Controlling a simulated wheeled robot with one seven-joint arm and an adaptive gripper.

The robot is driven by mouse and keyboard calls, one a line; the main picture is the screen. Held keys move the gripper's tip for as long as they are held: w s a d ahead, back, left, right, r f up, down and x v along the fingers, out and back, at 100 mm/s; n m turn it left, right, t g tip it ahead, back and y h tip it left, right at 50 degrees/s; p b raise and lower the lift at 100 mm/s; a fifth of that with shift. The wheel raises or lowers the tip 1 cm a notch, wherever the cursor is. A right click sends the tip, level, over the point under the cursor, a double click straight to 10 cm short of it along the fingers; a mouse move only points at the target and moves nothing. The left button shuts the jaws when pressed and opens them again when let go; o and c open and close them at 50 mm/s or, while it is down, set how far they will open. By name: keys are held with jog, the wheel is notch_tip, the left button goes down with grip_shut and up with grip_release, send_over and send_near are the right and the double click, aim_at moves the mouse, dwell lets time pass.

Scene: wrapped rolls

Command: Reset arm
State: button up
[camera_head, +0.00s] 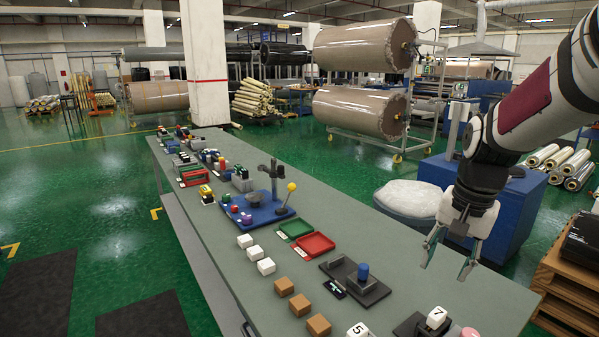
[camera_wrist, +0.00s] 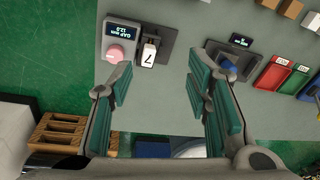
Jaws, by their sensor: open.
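My gripper (camera_head: 451,254) is open and empty, held in the air above the right edge of the long grey table (camera_head: 225,265). Its arm comes in from the upper right in the head view. In the wrist view, the two green-padded fingers of my gripper (camera_wrist: 163,95) are spread wide with bare table between them. A white block marked 7 (camera_wrist: 149,53) stands in a dark holder just beyond the fingers, apart from them. It also shows in the head view (camera_head: 436,318).
A blue cylinder (camera_head: 363,271) stands on a black fixture. Red (camera_head: 312,244) and green trays, white cubes (camera_head: 266,266) and brown cubes (camera_head: 301,304) lie along the table. A wooden pallet (camera_head: 556,290) and blue cabinet (camera_head: 515,205) stand right of it. Wrapped rolls (camera_head: 365,110) hang behind.

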jog(key=s+a+r+n+t, duration=0.1)
jog(key=s+a+r+n, duration=0.1)
jog(key=s, duration=0.4)
jog(key=s+a+r+n+t, duration=0.1)
jog(key=s+a+r+n, duration=0.1)
jog(key=s, duration=0.5)
jog(key=s+a+r+n+t, duration=0.1)
jog(key=s+a+r+n, duration=0.1)
jog(key=s+a+n, duration=0.2)
jog(key=s, duration=0.3)
jog(key=shift+a+r+t, duration=0.3)
jog(key=shift+a, duration=0.05)
